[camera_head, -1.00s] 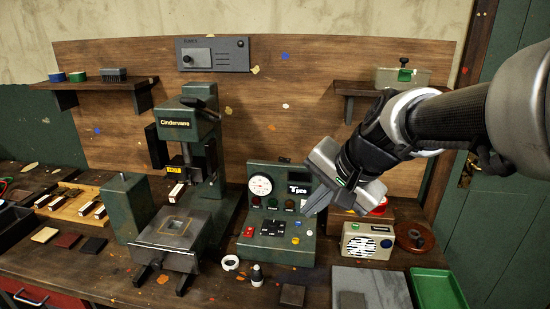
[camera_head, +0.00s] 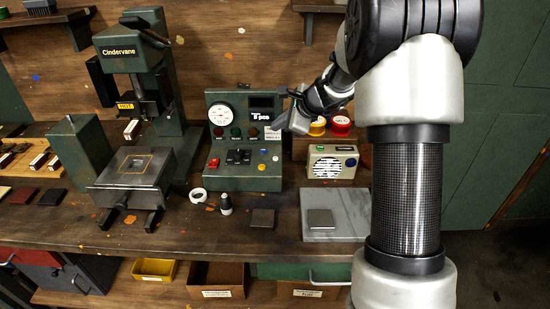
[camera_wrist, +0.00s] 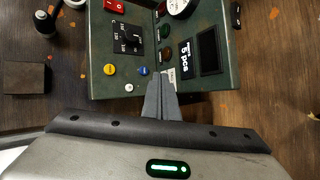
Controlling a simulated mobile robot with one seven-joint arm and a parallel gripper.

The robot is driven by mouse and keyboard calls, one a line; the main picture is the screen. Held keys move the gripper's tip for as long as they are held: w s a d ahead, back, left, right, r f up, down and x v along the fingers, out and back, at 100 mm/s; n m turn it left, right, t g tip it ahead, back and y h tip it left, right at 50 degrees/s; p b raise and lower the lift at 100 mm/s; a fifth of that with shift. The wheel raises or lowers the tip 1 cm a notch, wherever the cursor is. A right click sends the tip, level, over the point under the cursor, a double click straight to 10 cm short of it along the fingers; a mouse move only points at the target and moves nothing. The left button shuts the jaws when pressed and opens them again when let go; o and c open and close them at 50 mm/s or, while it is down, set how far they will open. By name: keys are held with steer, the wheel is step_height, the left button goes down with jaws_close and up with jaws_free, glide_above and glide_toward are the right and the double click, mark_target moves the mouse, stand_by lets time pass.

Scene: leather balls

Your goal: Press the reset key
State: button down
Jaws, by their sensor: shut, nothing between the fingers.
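I cannot read which one is the reset key. My gripper (camera_wrist: 160,78) is shut and empty. In the wrist view its fingertips overlap the box's edge, close to the blue button; contact cannot be told.
A beige radio (camera_head: 332,162) stands right of the box, with red and yellow round items behind it. The green press (camera_head: 135,165) stands left.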

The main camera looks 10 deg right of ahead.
steer(key=b, duration=0.8)
glide_toward(275, 158)
steer(key=w+a, duration=0.1)
steer(key=w+a+f, duration=0.1)
steer(key=w, duration=0.1)
steer(key=w+f, duration=0.1)
steer(key=w, duration=0.1)
steer(key=shift+w+a+f, duration=0.1)
steer(key=shift+a, duration=0.3)
steer(key=shift+f, duration=0.1)
stand_by(0.8)
steer(key=shift+f, duration=0.3)
steer(key=shift+f+b, duration=0.45)
steer(key=shift+b, duration=0.2)
stand_by(0.4)
stand_by(0.3)
steer(key=shift+r+p, duration=0.7)
steer(key=shift+r, duration=0.15)
